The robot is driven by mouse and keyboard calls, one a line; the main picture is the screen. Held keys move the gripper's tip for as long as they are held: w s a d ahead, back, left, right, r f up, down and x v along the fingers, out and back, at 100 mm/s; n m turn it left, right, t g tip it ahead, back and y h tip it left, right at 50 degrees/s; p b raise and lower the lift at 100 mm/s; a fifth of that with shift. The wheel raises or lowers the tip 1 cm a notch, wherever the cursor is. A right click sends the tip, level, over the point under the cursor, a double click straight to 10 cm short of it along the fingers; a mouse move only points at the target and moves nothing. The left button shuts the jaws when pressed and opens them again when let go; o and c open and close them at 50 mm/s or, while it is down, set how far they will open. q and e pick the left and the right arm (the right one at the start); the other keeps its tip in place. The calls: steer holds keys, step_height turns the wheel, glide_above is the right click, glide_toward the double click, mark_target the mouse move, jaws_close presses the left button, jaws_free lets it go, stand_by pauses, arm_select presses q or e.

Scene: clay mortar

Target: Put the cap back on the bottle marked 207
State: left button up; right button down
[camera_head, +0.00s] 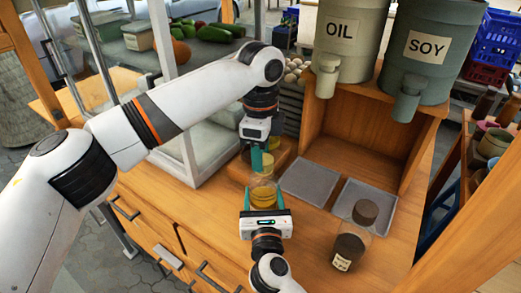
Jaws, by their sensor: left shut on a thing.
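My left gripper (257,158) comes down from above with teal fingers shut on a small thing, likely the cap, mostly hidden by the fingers. Just below it stands a clear bottle (263,196) with yellow contents. My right gripper (264,199) reaches in from the front, its teal fingers on either side of that bottle; whether they press on it cannot be told. No marking shows on this bottle. Another clear jar (348,248) with dark contents and a small label, too small to read, stands at the right front. A brown round piece (365,212) shows just behind it.
Two grey trays (309,184) (381,200) lie before an open wooden shelf. The OIL (340,45) and SOY (425,55) containers stand on top. A glass-sided frame (205,150) is close at left. Clear counter lies around the right front jar.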

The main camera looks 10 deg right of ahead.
arm_select(q)
steer(key=m, duration=0.6)
steer(key=shift+w+d, duration=0.1)
steer(key=shift+d, duration=0.1)
steer(key=m, duration=0.4)
steer(key=shift+m, duration=0.3)
steer(key=m, duration=0.6)
steer(key=shift+d, duration=0.25)
steer(key=m, duration=0.6)
steer(key=shift+d, duration=0.1)
steer(key=o, duration=0.9)
steer(key=shift+r, duration=2.25)
